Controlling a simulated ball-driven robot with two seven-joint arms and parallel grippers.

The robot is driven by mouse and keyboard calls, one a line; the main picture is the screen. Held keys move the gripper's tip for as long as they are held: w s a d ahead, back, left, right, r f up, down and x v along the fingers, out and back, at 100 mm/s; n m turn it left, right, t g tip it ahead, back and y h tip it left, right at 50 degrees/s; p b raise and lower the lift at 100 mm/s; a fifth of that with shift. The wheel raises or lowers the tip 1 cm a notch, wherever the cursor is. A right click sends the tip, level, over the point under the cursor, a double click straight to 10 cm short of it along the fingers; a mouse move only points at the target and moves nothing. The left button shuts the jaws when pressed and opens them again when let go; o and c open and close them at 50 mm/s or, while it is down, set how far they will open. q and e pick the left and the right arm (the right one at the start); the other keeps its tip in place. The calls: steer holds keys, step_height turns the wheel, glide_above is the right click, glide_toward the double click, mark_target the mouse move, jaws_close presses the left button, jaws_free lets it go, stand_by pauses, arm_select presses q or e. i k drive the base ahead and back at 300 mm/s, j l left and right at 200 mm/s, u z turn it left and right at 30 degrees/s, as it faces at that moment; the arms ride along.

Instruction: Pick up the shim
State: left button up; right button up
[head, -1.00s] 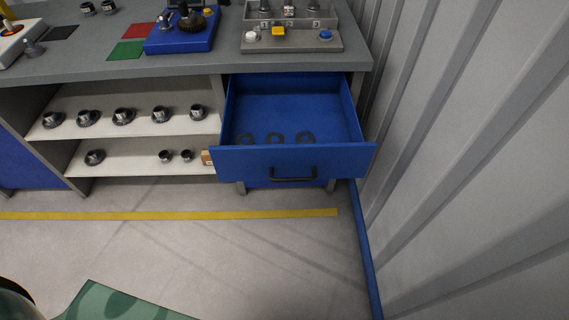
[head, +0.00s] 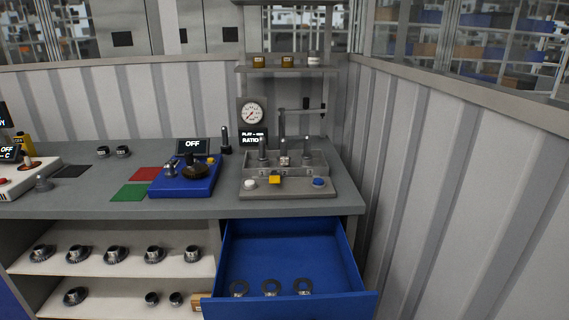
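Three flat dark rings, which look like the shims, lie in a row near the front of the open blue drawer: a left shim (head: 238,288), a middle shim (head: 271,287) and a right shim (head: 303,286). The drawer (head: 290,253) is pulled out below the right end of the workbench. Neither of my grippers shows in the head view.
The grey workbench (head: 120,207) holds a blue fixture (head: 203,187), a grey press station (head: 285,189) and red and green squares. Shelves (head: 110,262) left of the drawer hold several metal parts. A corrugated wall (head: 440,220) stands close on the right.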

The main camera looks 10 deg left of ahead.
mark_target(283, 161)
steer(key=z, duration=0.45)
steer(key=j+z, duration=0.7)
steer(key=z, duration=0.2)
steer(key=j+z, duration=0.45)
steer(key=l, duration=0.1)
